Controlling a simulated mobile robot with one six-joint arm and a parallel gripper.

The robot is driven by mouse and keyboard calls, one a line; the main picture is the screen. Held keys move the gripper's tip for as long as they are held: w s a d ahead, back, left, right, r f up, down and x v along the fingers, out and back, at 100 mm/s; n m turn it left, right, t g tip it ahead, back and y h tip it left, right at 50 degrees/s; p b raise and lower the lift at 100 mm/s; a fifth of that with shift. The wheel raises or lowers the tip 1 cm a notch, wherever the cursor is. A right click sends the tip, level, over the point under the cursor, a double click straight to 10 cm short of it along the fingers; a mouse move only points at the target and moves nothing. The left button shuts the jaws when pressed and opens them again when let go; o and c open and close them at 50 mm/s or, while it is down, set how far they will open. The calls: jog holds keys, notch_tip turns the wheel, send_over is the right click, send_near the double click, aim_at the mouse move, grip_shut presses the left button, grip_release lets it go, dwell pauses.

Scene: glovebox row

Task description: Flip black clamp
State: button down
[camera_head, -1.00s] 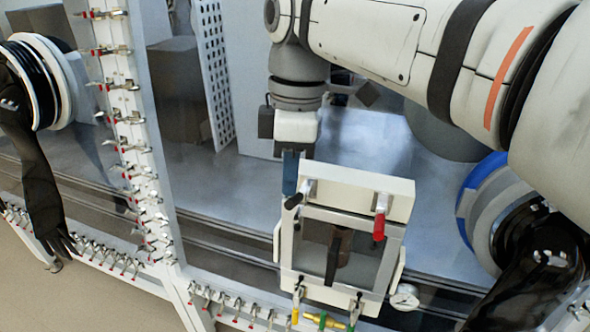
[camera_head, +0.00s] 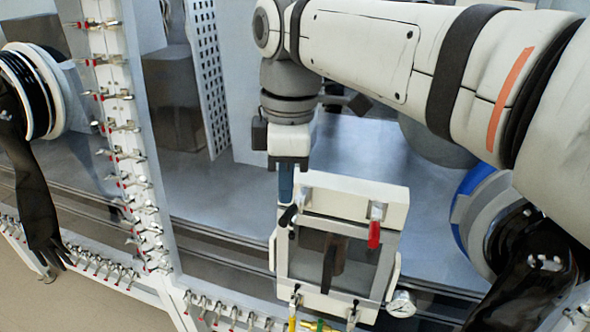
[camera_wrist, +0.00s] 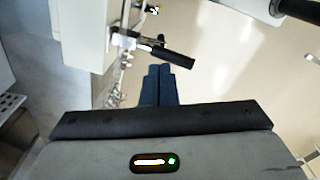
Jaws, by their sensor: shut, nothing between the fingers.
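The black clamp, with its black handle (camera_head: 288,216), is at the upper left corner of the white framed box in the head view. In the wrist view its black handle (camera_wrist: 172,56) sticks out to the right from a metal bracket, just beyond my fingertips. My gripper (camera_head: 286,200) has blue fingers pointing down, just above the clamp. In the wrist view my gripper (camera_wrist: 160,68) has its fingers together with nothing between them. Whether the fingers touch the handle cannot be told.
The white box (camera_head: 350,196) also has a red-handled clamp (camera_head: 374,234) at its upper right. A small gauge (camera_head: 401,304) is at its lower right. Black gloves (camera_head: 42,190) hang at left and lower right. Several small clamps (camera_head: 128,155) line the white post.

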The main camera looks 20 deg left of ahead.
notch_tip(320, 180, up, 13)
jog(key=a+p, duration=0.2)
jog(key=p, duration=0.1)
jog(key=shift+w+p, duration=0.3)
jog(key=shift+p, duration=0.1)
jog(key=shift+s, duration=0.1)
